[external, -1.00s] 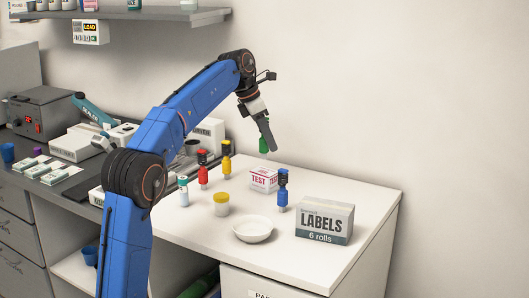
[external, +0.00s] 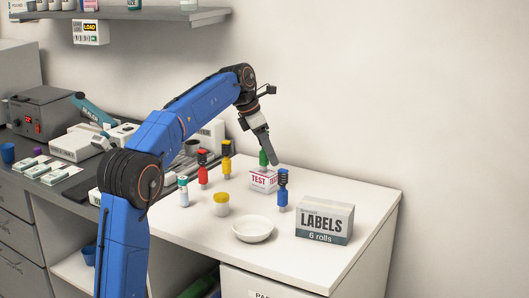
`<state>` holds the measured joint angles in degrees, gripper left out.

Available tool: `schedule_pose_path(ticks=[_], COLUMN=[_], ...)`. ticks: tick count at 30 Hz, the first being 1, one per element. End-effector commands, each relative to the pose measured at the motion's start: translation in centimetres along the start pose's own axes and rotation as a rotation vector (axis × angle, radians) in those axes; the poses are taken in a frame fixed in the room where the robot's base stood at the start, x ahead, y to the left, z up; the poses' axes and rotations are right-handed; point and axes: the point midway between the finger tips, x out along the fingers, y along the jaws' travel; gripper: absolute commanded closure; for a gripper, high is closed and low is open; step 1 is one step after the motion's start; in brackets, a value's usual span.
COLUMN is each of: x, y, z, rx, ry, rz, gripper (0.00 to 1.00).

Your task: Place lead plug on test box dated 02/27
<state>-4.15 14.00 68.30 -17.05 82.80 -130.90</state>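A green plug (external: 263,158) is at the tip of my gripper (external: 263,149), whose fingers appear closed around its upper part. The plug is upright, directly over a small white and pink box marked TEST (external: 263,182). Its lower end is at the box's top; I cannot tell whether it touches. The date on the box is too small to read. Three similar dark-topped plugs stand upright on the white table (external: 300,262): red (external: 203,174), yellow (external: 227,164) and blue (external: 282,193). The blue one is just right of the box.
A LABELS box (external: 324,223), a white dish (external: 253,230), a yellow-lidded jar (external: 221,204) and a small vial (external: 183,192) stand nearby. The dark counter (external: 22,150) at left is crowded. The table's front right is clear.

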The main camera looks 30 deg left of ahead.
Motion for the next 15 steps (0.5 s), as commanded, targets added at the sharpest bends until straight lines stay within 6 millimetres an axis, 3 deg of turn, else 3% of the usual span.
schedule_pose_path(ticks=[8,15], x=[-0.7,-4.5], y=[0.0,0.1], z=[0.1,0.2], rx=[0.000,0.000], ry=[0.000,-0.002], rz=[0.000,0.002], gripper=[0.58,0.58])
